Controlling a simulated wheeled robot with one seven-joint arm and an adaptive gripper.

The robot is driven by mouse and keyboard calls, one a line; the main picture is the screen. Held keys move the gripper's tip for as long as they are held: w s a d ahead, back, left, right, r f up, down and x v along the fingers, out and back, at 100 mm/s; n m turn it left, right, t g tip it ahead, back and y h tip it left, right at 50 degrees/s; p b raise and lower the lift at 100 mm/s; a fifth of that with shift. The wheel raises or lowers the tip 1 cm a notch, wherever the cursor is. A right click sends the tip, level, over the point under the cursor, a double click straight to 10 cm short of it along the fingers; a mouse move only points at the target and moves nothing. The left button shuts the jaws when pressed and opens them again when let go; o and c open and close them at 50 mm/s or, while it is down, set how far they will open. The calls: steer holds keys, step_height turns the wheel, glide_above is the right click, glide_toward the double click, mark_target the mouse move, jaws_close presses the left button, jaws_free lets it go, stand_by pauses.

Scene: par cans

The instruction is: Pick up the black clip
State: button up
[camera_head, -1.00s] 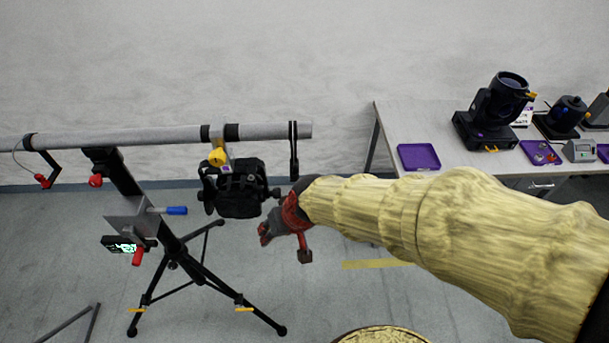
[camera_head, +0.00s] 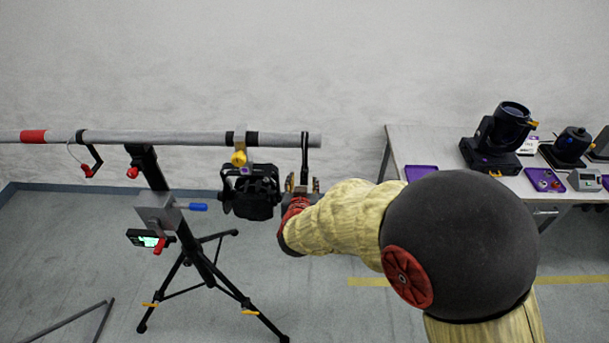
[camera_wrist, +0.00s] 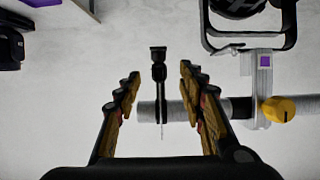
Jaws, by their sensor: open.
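The black clip (camera_head: 305,150) hangs down from the right end of a grey horizontal bar (camera_head: 200,138). In the wrist view the clip (camera_wrist: 159,72) shows in the gap between my two fingers, with its free end toward the top. My gripper (camera_head: 302,184) is open, at the clip's lower end in the head view. In the wrist view both fingers of my gripper (camera_wrist: 160,75) stand apart from the clip, one on each side. How deep the clip sits between them is hard to tell.
A black lamp (camera_head: 250,192) hangs from the bar by a clamp with a yellow knob (camera_head: 239,159), close left of my gripper. A tripod (camera_head: 205,270) carries the bar. A table (camera_head: 440,145) with a moving-head light (camera_head: 497,138) and purple trays stands right.

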mark_target(304, 175)
steer(key=x, duration=0.5)
steer(key=shift+w+d, duration=0.15)
steer(key=shift+w, duration=0.2)
steer(key=shift+r, duration=0.1)
steer(key=c, duration=0.3)
jaws_close()
